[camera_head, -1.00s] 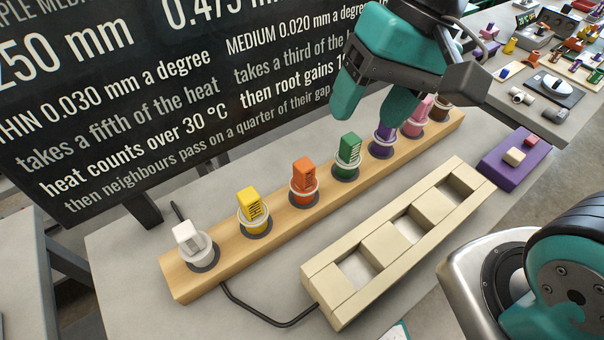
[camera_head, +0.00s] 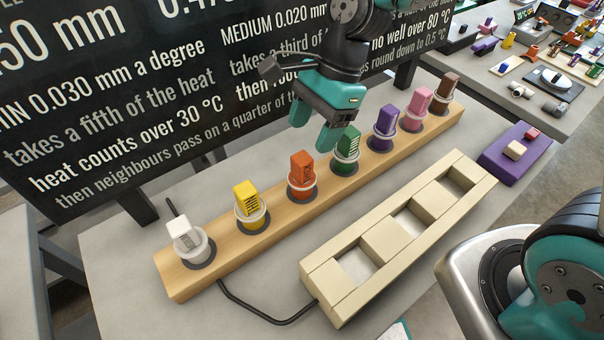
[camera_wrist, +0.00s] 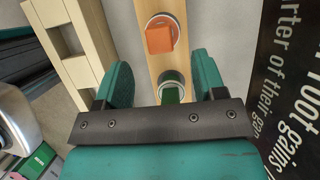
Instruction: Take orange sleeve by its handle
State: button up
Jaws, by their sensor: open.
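The orange sleeve (camera_head: 301,176) stands upright with its block-like handle up, in a ringed seat of the wooden rack (camera_head: 220,243), between the yellow sleeve (camera_head: 248,203) and the green sleeve (camera_head: 346,150). My gripper (camera_head: 313,136) is open and empty, above and behind the rack, near the green and orange sleeves and apart from both. In the wrist view, the orange handle (camera_wrist: 159,38) lies beyond my open fingers (camera_wrist: 165,85), and the green sleeve (camera_wrist: 172,92) shows between them, partly hidden by my gripper.
A white sleeve (camera_head: 185,237) stands at the rack's left end; purple (camera_head: 386,124), pink (camera_head: 417,105) and brown (camera_head: 444,90) ones stand to the right. A cream block with square openings (camera_head: 320,282) lies in front. A purple tray (camera_head: 500,166) is at right, a dark board (camera_head: 110,100) behind.

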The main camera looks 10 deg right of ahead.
aim_at(302, 157)
jog(key=p+x, duration=0.1)
jog(key=x, duration=0.7)
jog(key=shift+s+f, duration=0.1)
jog(key=shift+f, duration=0.05)
jog(key=c, duration=1)
